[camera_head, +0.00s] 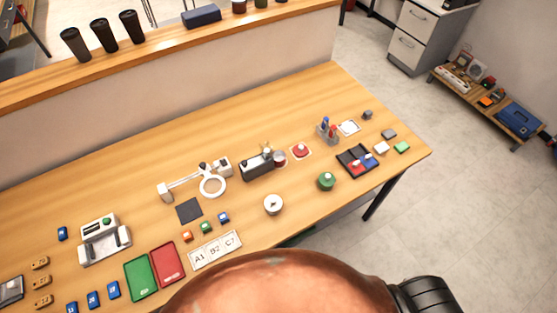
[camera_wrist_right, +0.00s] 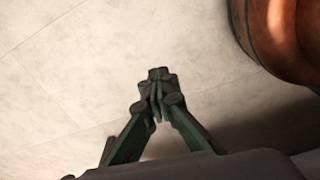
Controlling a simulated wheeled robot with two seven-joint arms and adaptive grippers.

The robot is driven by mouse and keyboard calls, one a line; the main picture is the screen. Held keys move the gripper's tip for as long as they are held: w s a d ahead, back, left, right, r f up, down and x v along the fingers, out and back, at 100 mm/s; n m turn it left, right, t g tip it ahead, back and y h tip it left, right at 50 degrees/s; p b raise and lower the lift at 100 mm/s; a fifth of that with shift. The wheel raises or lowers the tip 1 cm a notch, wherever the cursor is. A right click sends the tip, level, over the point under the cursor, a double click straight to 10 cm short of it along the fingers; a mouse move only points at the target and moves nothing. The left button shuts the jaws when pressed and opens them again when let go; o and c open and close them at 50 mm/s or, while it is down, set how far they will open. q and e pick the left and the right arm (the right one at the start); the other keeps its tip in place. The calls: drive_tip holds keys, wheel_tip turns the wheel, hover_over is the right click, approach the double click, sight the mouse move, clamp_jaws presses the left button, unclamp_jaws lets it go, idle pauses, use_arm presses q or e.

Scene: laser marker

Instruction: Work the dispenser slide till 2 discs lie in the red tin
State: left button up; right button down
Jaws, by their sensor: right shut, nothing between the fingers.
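A dark grey box-shaped device with a pale front and small upright parts on top, apparently the dispenser (camera_head: 257,166), stands in the middle of the table. A small round tin with a reddish side, apparently the red tin (camera_head: 280,159), stands close against its right end. The slide and any discs are too small to tell, and I cannot see what lies in the tin. My right gripper (camera_wrist_right: 158,90) is shut and empty above bare floor in the right wrist view, away from the table things. My left gripper is in neither view.
A magnifier ring (camera_head: 212,186) stands left of the dispenser. A white round piece (camera_head: 273,205) and a green knob (camera_head: 327,181) are in front. Green and red trays (camera_head: 168,263) lie at the near left.

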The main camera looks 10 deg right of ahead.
drive_tip(key=shift+w+d, duration=0.2)
drive_tip(key=shift+d, duration=0.6)
drive_tip(key=c, duration=2.7)
unclamp_jaws()
drive_tip(key=o, duration=1)
drive_tip(key=shift+r, duration=0.1)
wheel_tip(320, 180, up, 7)
drive_tip(key=p, duration=0.6)
drive_tip(key=shift+c, duration=0.5)
